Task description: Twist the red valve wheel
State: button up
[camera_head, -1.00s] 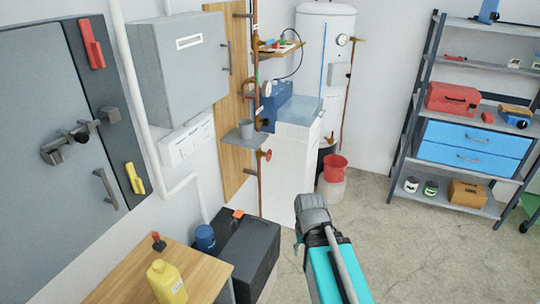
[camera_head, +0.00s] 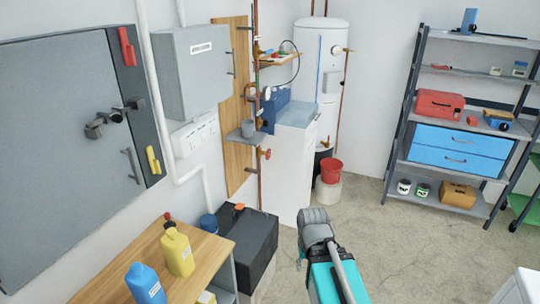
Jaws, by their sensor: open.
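The small red valve wheel (camera_head: 266,154) sits on a thin copper pipe, below a small grey shelf and just left of the white cabinet. It is small in the picture, and its turn angle cannot be made out. My teal arm with its grey end joint reaches up from the bottom centre, to the right of the valve and nearer to me. My gripper's fingers cannot be made out; nothing of mine touches the wheel.
A wooden table (camera_head: 205,255) with yellow (camera_head: 178,252) and blue (camera_head: 146,284) bottles is nearer left. A red bucket (camera_head: 331,170) and shelf rack (camera_head: 399,140) stand behind. Floor on the right is mostly clear.

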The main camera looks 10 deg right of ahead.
aim_at(268, 154)
jog(key=z, duration=0.4)
jog(key=i, duration=1.7)
jog(key=u, duration=0.65)
